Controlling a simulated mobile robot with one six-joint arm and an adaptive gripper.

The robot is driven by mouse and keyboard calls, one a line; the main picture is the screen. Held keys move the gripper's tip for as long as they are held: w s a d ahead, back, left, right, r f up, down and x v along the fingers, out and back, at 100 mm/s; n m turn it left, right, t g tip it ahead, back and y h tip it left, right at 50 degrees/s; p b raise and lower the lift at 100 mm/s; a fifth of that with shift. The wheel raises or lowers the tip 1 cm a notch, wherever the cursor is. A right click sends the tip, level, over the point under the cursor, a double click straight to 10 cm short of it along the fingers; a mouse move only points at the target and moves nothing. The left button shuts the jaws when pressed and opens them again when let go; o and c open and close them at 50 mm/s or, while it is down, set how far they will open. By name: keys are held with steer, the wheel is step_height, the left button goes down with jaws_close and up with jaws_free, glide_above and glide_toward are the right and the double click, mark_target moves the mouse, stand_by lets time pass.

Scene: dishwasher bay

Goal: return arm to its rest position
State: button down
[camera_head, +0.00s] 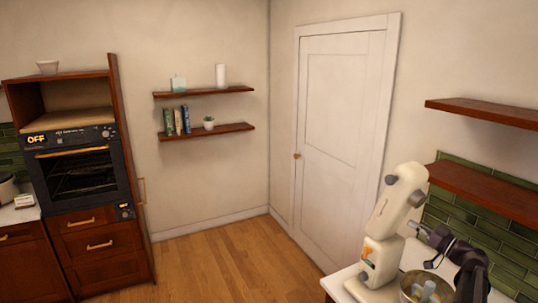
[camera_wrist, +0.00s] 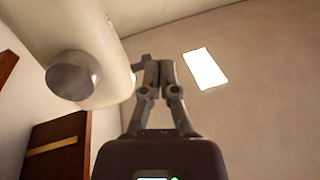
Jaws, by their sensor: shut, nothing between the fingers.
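My gripper (camera_wrist: 158,65) shows in the wrist view with its two dark fingers together and nothing between them. It points up toward the ceiling. In the head view my dark arm is at the lower right, and its slim end (camera_head: 414,227) reaches left close to a white stand mixer (camera_head: 384,258). The mixer's head (camera_head: 399,200) is tilted up. In the wrist view the mixer head (camera_wrist: 82,45) fills the upper left, just left of the fingers; I cannot tell whether they touch.
A metal bowl (camera_head: 405,285) with blue and yellowish contents stands at the mixer on a white counter (camera_head: 336,284). Wooden shelves (camera_head: 480,184) hang above, to the right of my arm. A closed door (camera_head: 340,130) is behind. The wooden floor (camera_head: 225,268) at centre is clear.

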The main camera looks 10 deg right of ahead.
steer(key=a+f+g+b, duration=0.3)
steer(key=a+f+g, duration=0.2)
steer(key=a+f, duration=0.55)
steer(key=a+f+g+b, duration=0.3)
steer(key=a+f+g, duration=0.35)
steer(key=a, duration=0.75)
steer(key=s+a+f+m+g+h+b, duration=0.2)
steer(key=s+a+f+h, duration=0.3)
steer(key=f, duration=0.4)
steer(key=s+a+f+m+g+h+b, duration=0.2)
steer(key=s+a+f+h+b, duration=0.3)
steer(key=a+f, duration=0.3)
steer(key=shift+s+a+f+g, duration=0.35)
steer(key=shift+s+a+g, duration=0.25)
steer(key=shift+s, duration=0.25)
